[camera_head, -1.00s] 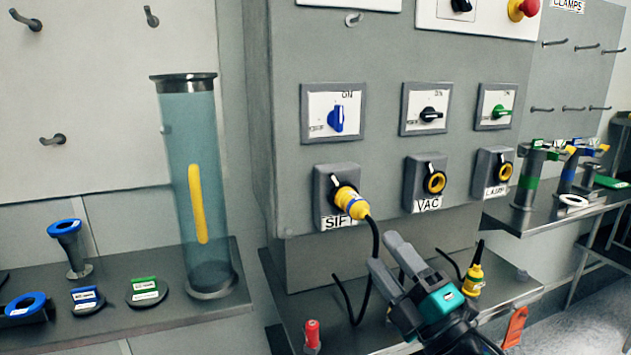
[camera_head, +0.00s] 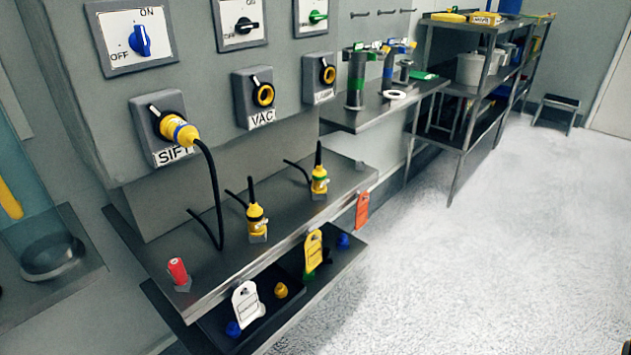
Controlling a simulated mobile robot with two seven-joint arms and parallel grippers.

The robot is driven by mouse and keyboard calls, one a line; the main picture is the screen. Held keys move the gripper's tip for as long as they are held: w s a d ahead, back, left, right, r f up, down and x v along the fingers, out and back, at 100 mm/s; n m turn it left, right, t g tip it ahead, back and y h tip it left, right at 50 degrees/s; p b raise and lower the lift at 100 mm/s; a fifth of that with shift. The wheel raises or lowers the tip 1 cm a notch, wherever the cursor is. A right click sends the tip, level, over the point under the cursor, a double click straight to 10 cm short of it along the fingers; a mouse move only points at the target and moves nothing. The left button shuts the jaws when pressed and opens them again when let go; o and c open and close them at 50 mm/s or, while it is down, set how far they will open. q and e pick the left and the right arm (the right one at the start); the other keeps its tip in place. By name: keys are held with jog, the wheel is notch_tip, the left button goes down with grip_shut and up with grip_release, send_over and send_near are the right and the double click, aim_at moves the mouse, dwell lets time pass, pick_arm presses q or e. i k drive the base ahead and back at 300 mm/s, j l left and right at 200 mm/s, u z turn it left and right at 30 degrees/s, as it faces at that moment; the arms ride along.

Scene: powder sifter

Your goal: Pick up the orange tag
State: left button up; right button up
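The orange tag (camera_head: 362,210) hangs at the front edge of the steel shelf below the grey panel, near the shelf's right end. It is a flat red-orange piece with a hole near its top. A yellow tag (camera_head: 313,250) and a white tag (camera_head: 246,303) hang along the same edge to its left. Nothing covers the orange tag.
The steel shelf (camera_head: 222,272) holds a red cylinder (camera_head: 178,272) and two yellow plugs with black cables. A lower shelf (camera_head: 285,312) holds small blue, yellow and green pieces. A storage rack (camera_head: 462,120) stands further back. The floor on the right is clear.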

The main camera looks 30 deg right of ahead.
aim_at(361, 216)
jog(key=z, duration=0.3)
jog(key=i+l+z, duration=0.15)
jog(key=l+z, duration=0.2)
jog(key=i+l+z, duration=0.2)
jog(key=l+z, duration=0.15)
jog(key=l, duration=0.1)
